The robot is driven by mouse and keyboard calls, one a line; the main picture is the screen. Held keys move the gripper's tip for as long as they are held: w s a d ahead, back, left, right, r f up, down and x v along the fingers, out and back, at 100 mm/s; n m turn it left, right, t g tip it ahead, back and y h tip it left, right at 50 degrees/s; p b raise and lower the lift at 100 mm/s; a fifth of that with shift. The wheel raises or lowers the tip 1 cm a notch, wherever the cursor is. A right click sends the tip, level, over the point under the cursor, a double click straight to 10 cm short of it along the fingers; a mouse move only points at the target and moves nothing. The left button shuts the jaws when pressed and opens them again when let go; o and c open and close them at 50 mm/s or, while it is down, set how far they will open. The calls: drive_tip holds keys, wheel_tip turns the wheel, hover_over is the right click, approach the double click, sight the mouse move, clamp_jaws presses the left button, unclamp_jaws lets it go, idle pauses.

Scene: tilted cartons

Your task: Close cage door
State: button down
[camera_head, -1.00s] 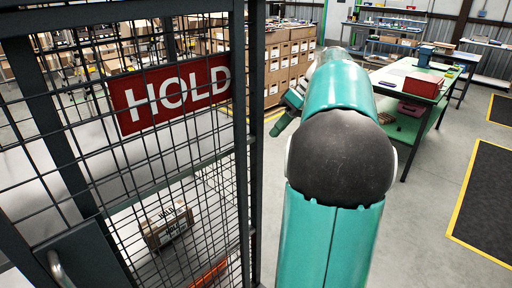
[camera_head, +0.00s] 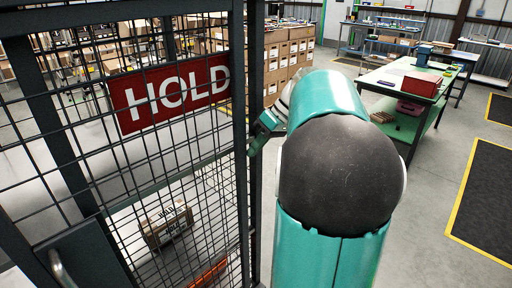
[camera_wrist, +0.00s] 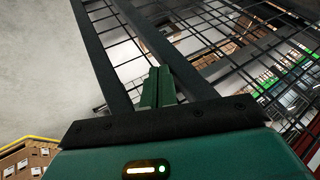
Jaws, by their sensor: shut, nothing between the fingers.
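The cage (camera_head: 180,180) fills the left of the head view, with dark mesh in a dark frame and a red HOLD sign (camera_head: 172,92). A metal handle (camera_head: 60,268) on a dark plate shows at bottom left. Two dark uprights stand close together at the mesh's right edge. My gripper (camera_head: 262,130) is beside the right-hand upright (camera_head: 256,60); whether it touches cannot be told. In the wrist view my gripper (camera_wrist: 158,88) has its green fingers together and empty, in front of dark bars (camera_wrist: 150,40) and mesh. I cannot tell which edge is the door's free edge.
Inside the cage a carton (camera_head: 167,224) and an orange item (camera_head: 207,274) lie low. Stacked cartons (camera_head: 290,55) stand behind the cage. A green-topped workbench (camera_head: 405,80) is at the right. The grey floor (camera_head: 430,190) between bench and dark mats is clear.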

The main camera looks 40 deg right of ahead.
sight(115, 231)
drive_tip(key=a, duration=2.3)
drive_tip(key=s+a, duration=0.1)
drive_tip(key=a, duration=1)
drive_tip(key=shift+a, duration=0.3)
drive_tip(key=shift+a, duration=0.15)
